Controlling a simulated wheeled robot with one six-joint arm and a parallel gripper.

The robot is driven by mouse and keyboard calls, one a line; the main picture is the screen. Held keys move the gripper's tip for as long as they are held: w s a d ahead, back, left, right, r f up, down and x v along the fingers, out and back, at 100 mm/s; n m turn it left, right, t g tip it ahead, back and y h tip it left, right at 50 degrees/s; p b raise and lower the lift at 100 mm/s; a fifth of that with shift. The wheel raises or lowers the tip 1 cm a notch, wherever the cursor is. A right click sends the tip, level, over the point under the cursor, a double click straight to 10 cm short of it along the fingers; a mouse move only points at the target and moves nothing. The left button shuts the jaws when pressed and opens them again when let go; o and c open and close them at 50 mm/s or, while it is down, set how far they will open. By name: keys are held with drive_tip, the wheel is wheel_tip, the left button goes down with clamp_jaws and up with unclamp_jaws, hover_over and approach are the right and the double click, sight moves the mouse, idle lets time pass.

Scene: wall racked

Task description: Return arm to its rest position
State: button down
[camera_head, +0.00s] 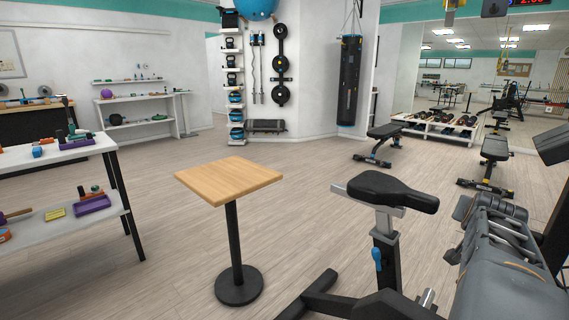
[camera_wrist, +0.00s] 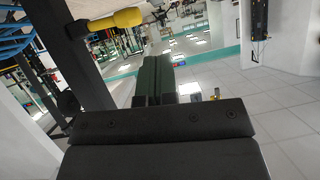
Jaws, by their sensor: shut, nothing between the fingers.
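My gripper (camera_wrist: 160,72) shows in the wrist view as two dark fingers side by side beyond a wide black plate. The fingers are together with nothing between them. The head view does not clearly show my gripper. The wrist view looks tilted across the room, with the floor at the right and a mirror wall behind the fingers. No object touches the fingers.
A small wooden-topped table (camera_head: 230,177) stands mid-floor. An exercise seat (camera_head: 385,190) is near at the right. A white shelf table (camera_head: 60,154) with loose items is at the left. A punching bag (camera_head: 348,82) hangs behind. Floor between them is clear.

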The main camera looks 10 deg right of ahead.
drive_tip(key=w+a+r+n+y+p, duration=0.3)
drive_tip(key=a+p, duration=0.4)
drive_tip(key=a, duration=0.3)
drive_tip(key=w+a+r+n+y+p, duration=0.3)
drive_tip(key=a+p, duration=0.3)
drive_tip(key=a, duration=0.3)
drive_tip(key=s+a+r+n+g+y+p, duration=0.1)
drive_tip(key=s+a+n+p, duration=0.1)
drive_tip(key=a+p, duration=0.2)
drive_tip(key=s+a+r+n+g+y+p, duration=0.1)
drive_tip(key=s+a+n+y+p, duration=0.1)
drive_tip(key=a+p, duration=0.3)
drive_tip(key=s+a+r+n+g+y+p, duration=0.1)
drive_tip(key=s+a+p, duration=0.3)
drive_tip(key=a, duration=0.5)
drive_tip(key=shift+s+a+n+g, duration=0.25)
drive_tip(key=shift+a+n+g, duration=0.15)
drive_tip(key=shift+n+g, duration=0.2)
